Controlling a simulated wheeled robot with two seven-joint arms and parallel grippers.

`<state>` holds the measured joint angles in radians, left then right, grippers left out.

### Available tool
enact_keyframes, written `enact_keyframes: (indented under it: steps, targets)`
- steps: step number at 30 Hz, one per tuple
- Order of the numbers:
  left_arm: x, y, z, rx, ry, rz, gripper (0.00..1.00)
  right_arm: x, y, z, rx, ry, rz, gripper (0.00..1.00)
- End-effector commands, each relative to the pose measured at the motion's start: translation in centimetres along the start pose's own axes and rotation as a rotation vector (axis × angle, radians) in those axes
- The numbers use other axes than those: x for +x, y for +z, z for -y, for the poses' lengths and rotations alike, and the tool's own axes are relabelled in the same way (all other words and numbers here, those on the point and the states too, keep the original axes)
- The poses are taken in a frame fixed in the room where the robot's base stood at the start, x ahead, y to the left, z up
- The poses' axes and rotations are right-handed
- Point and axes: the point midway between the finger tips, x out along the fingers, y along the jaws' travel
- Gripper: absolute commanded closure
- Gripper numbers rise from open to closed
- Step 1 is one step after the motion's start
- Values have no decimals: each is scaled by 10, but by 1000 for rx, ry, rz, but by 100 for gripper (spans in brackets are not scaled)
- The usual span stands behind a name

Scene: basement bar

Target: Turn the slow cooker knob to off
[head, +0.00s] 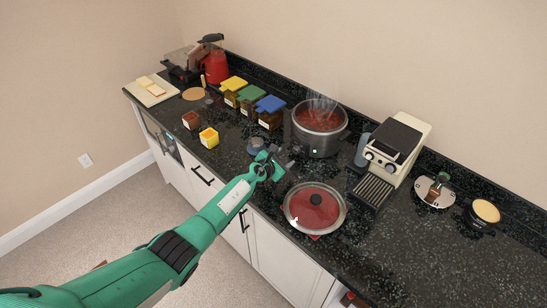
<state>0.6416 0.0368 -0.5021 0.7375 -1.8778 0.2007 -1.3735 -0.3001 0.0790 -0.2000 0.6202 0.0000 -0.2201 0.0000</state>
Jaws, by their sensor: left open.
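The slow cooker (319,144) is a round steel pot full of red food, steaming, with its lid off. It stands on the counter toward the back, right of centre. A small green light (315,151) shows low on its front. The knob cannot be made out clearly. A round lid (299,217) with a black handle lies on the counter in front of the cooker. My left gripper (288,160) is open at the end of the green arm, in front and to the left of the cooker. Its fingers are small and dark against the counter. My right gripper does not show.
A coffee machine (399,143) stands right of the cooker. Several jars with coloured lids (270,104) stand left of it. A plate (422,190) is at right. The front right counter is clear.

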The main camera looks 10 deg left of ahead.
Motion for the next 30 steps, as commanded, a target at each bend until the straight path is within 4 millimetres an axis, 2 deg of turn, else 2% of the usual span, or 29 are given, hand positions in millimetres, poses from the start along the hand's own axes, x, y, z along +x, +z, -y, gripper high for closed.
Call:
enact_keyframes:
  steps: [1, 8, 10, 19, 30]
  targets:
    - [-10, 5, -2, 2, 0, -1, 48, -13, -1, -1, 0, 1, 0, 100]
    - [-44, 4, -1, 0, -1, -1, 48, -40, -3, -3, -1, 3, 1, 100]
    - [-46, -1, 3, 0, -4, 4, 48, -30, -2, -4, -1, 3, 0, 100]
    - [-63, -1, 2, 0, -4, 2, 48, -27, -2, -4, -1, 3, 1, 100]
    - [-67, 0, 1, 0, -1, 0, 48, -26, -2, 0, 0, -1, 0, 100]
